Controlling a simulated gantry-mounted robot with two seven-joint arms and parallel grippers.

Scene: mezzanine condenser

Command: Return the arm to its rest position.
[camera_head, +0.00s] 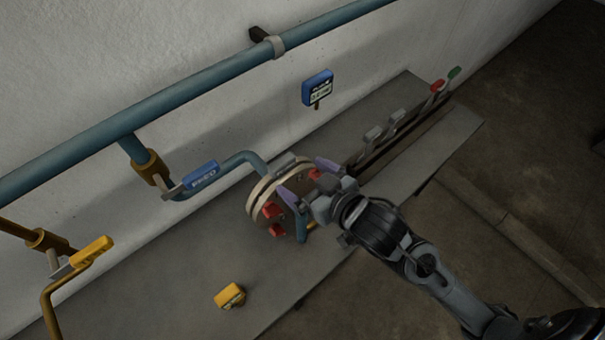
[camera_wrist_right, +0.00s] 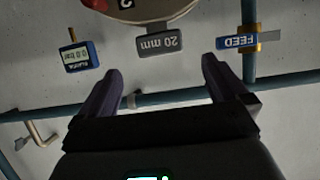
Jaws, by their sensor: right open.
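My right gripper (camera_head: 307,182) is in the head view, at the upper right side of a round flanged disc (camera_head: 262,192) on the blue pipe. In the right wrist view my two purple fingers (camera_wrist_right: 160,72) stand wide apart with nothing between them. A grey tag reading "20 mm" (camera_wrist_right: 160,43) sits at the disc's edge, beyond the fingertips; the disc (camera_wrist_right: 135,8) shows partly at the top edge. My right arm (camera_head: 425,270) reaches in from the lower right. In the head view, whether the fingers touch the disc cannot be told. My left gripper is not in view.
A blue FEED handle (camera_head: 201,175), a yellow handle (camera_head: 91,252) and a blue gauge (camera_head: 317,88) are along the wall. A yellow block (camera_head: 229,296) lies on the grey bench (camera_head: 170,285). Red and green-tipped levers (camera_head: 446,80) stand at the bench's far end. Floor is open at right.

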